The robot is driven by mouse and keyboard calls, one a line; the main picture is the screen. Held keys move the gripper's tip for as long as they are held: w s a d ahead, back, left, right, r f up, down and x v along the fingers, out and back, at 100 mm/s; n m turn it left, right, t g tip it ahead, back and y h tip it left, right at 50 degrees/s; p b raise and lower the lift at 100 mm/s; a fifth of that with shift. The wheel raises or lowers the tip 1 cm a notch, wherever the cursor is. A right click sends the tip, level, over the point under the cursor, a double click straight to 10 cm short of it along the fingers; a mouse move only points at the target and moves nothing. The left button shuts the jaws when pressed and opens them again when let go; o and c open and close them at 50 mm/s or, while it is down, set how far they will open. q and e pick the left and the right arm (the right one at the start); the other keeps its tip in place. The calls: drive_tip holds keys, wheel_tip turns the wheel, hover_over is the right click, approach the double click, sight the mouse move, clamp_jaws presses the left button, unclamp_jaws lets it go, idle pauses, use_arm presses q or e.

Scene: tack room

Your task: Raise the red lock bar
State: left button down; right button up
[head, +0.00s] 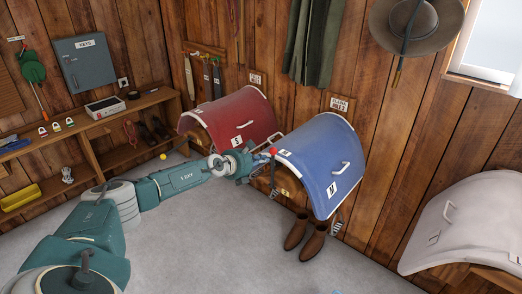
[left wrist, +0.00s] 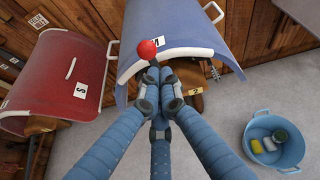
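The lock bar shows as a red ball knob (left wrist: 147,49) on a short dark stem at the front edge of the blue saddle-shaped rack cover (left wrist: 185,22). In the head view the red knob (head: 273,151) is small beside the blue cover (head: 322,160). My left gripper (left wrist: 160,76) has its fingers drawn together at the stem just below the knob, and they look shut on it. The stem's lower part is hidden behind the fingers. In the head view my left gripper (head: 254,160) reaches the cover's left end. My right gripper is in neither view.
A red cover (head: 232,118) is mounted left of the blue one, and a pale cover (head: 470,225) at the right. Brown boots (head: 306,234) stand below the blue cover. A blue tub (left wrist: 271,143) holds several items. Grey floor is open in front.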

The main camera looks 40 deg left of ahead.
use_arm(q)
drive_tip(key=r, duration=0.1)
drive_tip(key=s+r+p, duration=0.1)
drive_tip(key=shift+d+r, duration=0.15)
drive_tip(key=shift+r, duration=0.15)
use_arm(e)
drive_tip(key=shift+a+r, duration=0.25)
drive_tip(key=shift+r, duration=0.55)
use_arm(q)
drive_tip(key=shift+s, duration=0.1)
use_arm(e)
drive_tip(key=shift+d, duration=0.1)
